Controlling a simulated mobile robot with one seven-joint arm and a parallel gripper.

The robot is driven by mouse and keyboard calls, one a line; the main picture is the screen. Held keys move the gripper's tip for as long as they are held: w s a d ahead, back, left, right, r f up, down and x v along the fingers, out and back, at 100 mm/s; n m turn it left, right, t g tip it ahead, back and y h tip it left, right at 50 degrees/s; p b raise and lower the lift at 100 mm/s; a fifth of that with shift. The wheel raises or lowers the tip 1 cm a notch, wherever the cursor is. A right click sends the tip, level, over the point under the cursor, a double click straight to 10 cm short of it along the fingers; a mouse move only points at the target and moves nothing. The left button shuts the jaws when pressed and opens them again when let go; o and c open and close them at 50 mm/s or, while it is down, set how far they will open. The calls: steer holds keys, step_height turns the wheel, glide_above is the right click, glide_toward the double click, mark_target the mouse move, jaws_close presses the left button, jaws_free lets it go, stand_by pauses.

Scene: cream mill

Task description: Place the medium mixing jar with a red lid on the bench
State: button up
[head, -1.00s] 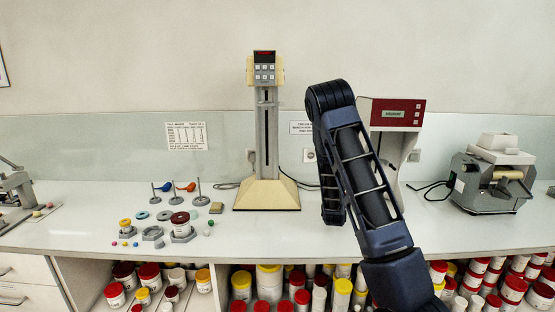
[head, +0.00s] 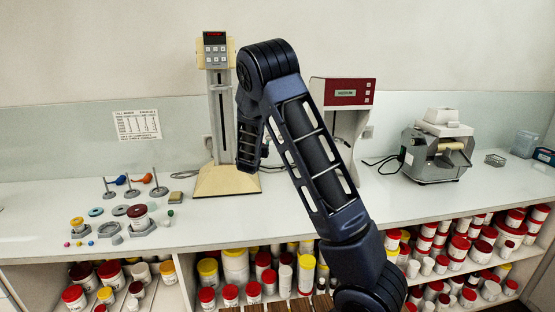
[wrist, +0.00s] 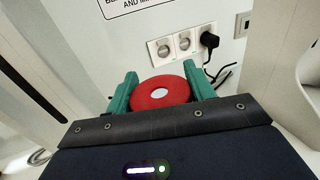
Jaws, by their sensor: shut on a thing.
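In the wrist view my gripper (wrist: 162,84) has its two green fingers shut on a round red lid (wrist: 148,100) with a white spot at its centre. The lid faces the camera, and the jar body beneath it is hidden. The bench (head: 400,205) is a long white worktop in the head view. My arm rises in front of its middle, and my gripper and the held jar are hidden behind the arm there. I cannot tell how far the jar is from the worktop.
A cream stand mixer (head: 228,180) stands left of my arm, a red-topped machine (head: 345,92) behind it, and a grey mill (head: 435,155) to the right. Shelves below hold many jars. Worktop right of my arm is fairly clear.

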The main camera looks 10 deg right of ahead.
steer(key=a+r, duration=0.4)
steer(key=a, duration=0.7)
steer(key=s+a+f, duration=0.2)
steer(key=a+f, duration=0.1)
steer(key=a, duration=0.7)
steer(key=s+a+f, duration=0.2)
steer(key=a, duration=0.8)
steer(key=s+a+f+n+y, duration=0.1)
steer(key=s+a+f+y, duration=0.1)
steer(key=s+a, duration=0.7)
steer(key=s+a+f+n+y, duration=0.1)
steer(key=s+a+f+y, duration=0.2)
steer(key=a, duration=0.9)
steer(key=s+a+f+n+y, duration=0.1)
steer(key=s+a+f+n, duration=0.1)
steer(key=s+a, duration=0.75)
steer(key=shift+t, duration=0.4)
steer(key=shift+w+a+f, duration=0.2)
steer(key=shift+w+f, duration=0.15)
steer(key=shift+f, duration=0.75)
steer(key=shift+w+a+f, duration=0.2)
steer(key=shift+w+f, duration=0.15)
steer(key=shift+f, duration=0.8)
steer(key=shift+w+a+f, duration=0.2)
steer(key=shift+w+f, duration=0.15)
steer(key=shift+f, duration=0.75)
steer(key=shift+f, duration=0.1)
steer(key=o, duration=1.1)
steer(key=shift+o, duration=0.2)
